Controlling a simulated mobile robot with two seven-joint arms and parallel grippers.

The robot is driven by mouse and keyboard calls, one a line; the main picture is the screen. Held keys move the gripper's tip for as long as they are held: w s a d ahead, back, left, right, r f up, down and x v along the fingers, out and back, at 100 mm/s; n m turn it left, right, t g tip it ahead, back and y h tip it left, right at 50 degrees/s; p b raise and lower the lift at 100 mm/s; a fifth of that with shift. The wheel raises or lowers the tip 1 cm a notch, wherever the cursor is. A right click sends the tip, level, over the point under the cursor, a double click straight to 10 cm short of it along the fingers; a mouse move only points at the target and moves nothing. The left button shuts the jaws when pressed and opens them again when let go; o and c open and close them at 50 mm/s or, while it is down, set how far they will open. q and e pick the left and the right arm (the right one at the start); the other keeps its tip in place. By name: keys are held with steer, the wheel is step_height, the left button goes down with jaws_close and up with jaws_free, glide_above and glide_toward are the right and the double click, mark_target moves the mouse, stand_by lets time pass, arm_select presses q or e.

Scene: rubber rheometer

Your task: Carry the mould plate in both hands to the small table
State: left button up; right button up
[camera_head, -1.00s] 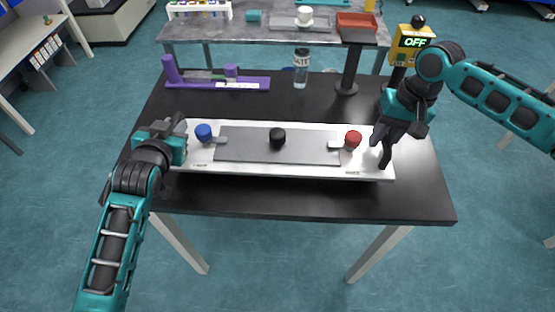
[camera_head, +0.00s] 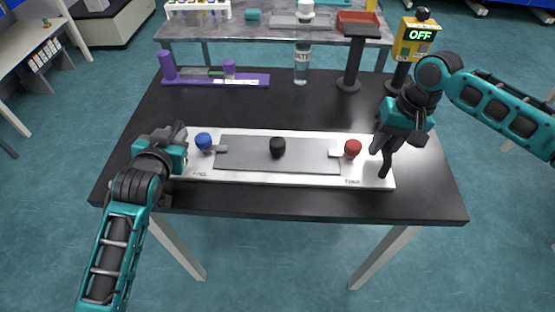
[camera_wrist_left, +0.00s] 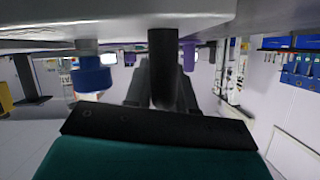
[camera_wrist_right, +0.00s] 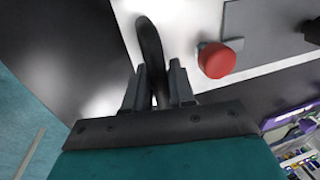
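The mould plate (camera_head: 270,177) is a long whitish plate with a grey panel and blue (camera_head: 203,141), black (camera_head: 277,147) and red (camera_head: 352,149) knobs. It lies level across the black table (camera_head: 300,207); I cannot tell whether it touches the top. My left gripper (camera_head: 180,150) is at its left end; the left wrist view shows a dark handle (camera_wrist_left: 162,70) between the fingers. My right gripper (camera_head: 384,150) is at its right end, with its fingers closed on a curved black handle (camera_wrist_right: 150,50) in the right wrist view. The left fingertips are partly hidden.
On the black table behind the plate are a purple stand (camera_head: 215,80), a bottle (camera_head: 301,66) and a black post (camera_head: 351,65). A yellow box reading OFF (camera_head: 412,38) stands at right. A grey table (camera_head: 270,30) with items is beyond.

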arm_select(q)
steer(key=o, duration=0.4)
arm_select(e)
steer(key=o, duration=0.4)
steer(key=shift+r, duration=0.1)
arm_select(q)
steer(key=shift+o, duration=0.2)
steer(key=shift+s, duration=0.1)
arm_select(e)
steer(key=shift+o, duration=0.2)
arm_select(q)
steer(key=v, duration=1.1)
steer(key=shift+s+r, duration=0.15)
steer(key=shift+s, duration=0.15)
arm_select(e)
steer(key=shift+r, duration=0.1)
arm_select(q)
steer(key=shift+s+r, duration=0.1)
arm_select(e)
step_height(320, 180, up, 12)
steer(key=d, duration=0.2)
steer(key=shift+d+f, duration=0.2)
arm_select(q)
steer(key=shift+s, duration=0.1)
arm_select(e)
steer(key=shift+s+f, duration=0.1)
steer(key=shift+s, duration=0.05)
